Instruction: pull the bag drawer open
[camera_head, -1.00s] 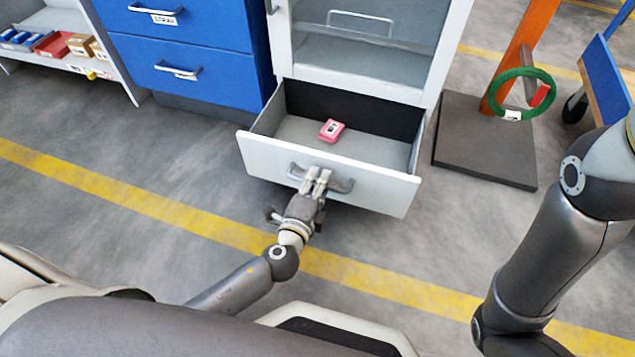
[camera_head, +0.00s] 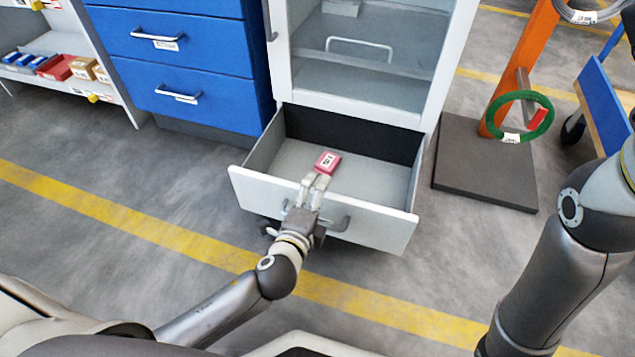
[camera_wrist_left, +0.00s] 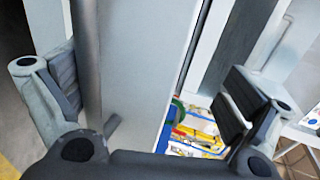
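The bag drawer (camera_head: 375,225) at the bottom of the white cabinet is pulled out, and its inside shows. A red-pink box (camera_head: 327,162) lies in it. The drawer's grey bar handle (camera_head: 342,224) is partly hidden behind my left gripper (camera_head: 316,182), whose fingertips are at the top edge of the drawer front. In the left wrist view my left gripper (camera_wrist_left: 150,90) has its fingers wide apart. The light drawer front (camera_wrist_left: 135,60) and a grey bar, likely the handle (camera_wrist_left: 85,60), show between them. I see no grip on the bar. My right gripper is out of view.
A blue drawer unit (camera_head: 190,70) stands left of the cabinet (camera_head: 300,60). At the right, a dark base plate (camera_head: 480,165) carries an orange post (camera_head: 525,60) with a green coil (camera_head: 548,115). The floor before the drawer is open, with a yellow line (camera_head: 130,220).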

